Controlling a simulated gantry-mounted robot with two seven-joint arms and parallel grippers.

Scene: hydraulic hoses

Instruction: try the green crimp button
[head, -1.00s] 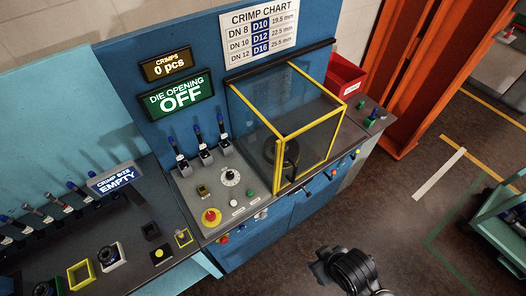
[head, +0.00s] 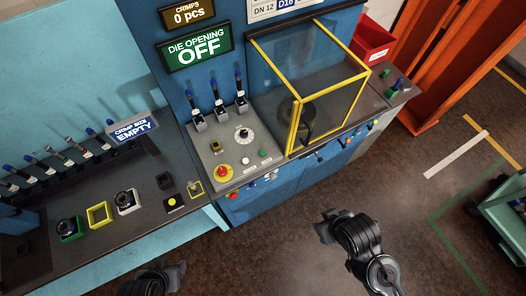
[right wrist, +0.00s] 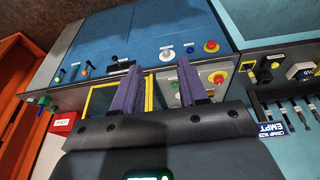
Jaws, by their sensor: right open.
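The green crimp button (head: 262,153) is a small green cap on the grey sloped control panel (head: 232,183), beside a white button and below the dial (head: 243,134). The red mushroom button (head: 224,172) on a yellow base is to its left. My right gripper (head: 325,228) is open and empty, in front of the machine and well short of the panel. In the right wrist view its two fingers (right wrist: 157,90) stand apart, with the panel beyond them. My left gripper (head: 155,280) is at the bottom edge, partly cut off; its jaw state is unclear.
A yellow-framed clear guard (head: 296,128) stands right of the panel. Several levers rise behind it. A red bin (head: 374,40) is farther right. Open floor lies in front.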

